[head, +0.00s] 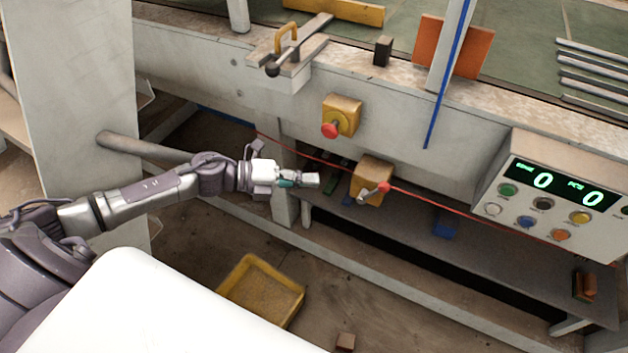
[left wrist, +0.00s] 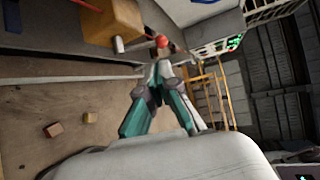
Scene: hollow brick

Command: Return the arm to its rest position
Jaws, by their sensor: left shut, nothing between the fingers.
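My left arm reaches in from the left in the head view, extended toward the machine front. My left gripper (head: 308,180) is shut and empty, with its fingertips pointing right. It is apart from the yellow switch box with a lever and red knob (head: 371,182), which lies just to its right. In the left wrist view the shut teal and grey fingers (left wrist: 157,48) appear near the middle, with the yellow box (left wrist: 112,20) beyond them at upper left. My right gripper is in neither view.
A yellow box with a red button (head: 341,117) sits on the machine front above. A red cord (head: 462,205) runs along the front. A control panel (head: 555,195) reads zeros at right. A yellow tray (head: 262,289) and a brick piece (head: 345,342) lie on the floor.

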